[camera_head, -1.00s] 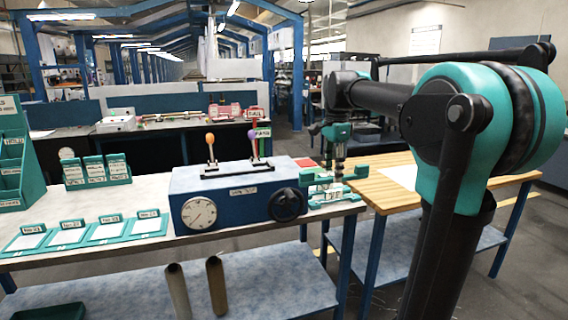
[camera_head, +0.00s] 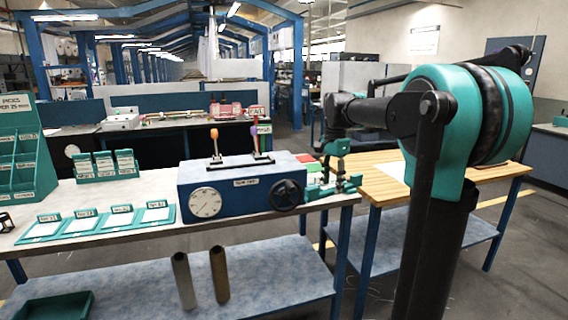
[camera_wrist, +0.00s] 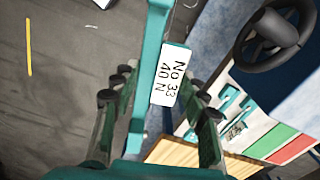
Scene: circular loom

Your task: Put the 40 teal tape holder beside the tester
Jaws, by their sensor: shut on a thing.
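The tester is a blue box (camera_head: 240,195) with a round dial and a black handwheel, standing on the grey bench. Its handwheel also shows in the wrist view (camera_wrist: 272,38). The 40 teal tape holder (camera_wrist: 173,75) has a white label reading "No 33 40 N". My gripper (camera_wrist: 158,105) is shut on it, with a finger on each side. In the head view my gripper (camera_head: 334,172) and the teal holder are just right of the tester, near the bench's right end. I cannot tell whether the holder touches the bench.
Teal trays with white cards (camera_head: 98,221) line the bench left of the tester. A teal rack (camera_head: 105,165) stands behind them. A wooden table (camera_head: 385,180) is on the right, past a gap. Red and green strips (camera_wrist: 290,145) lie on the bench near the holder.

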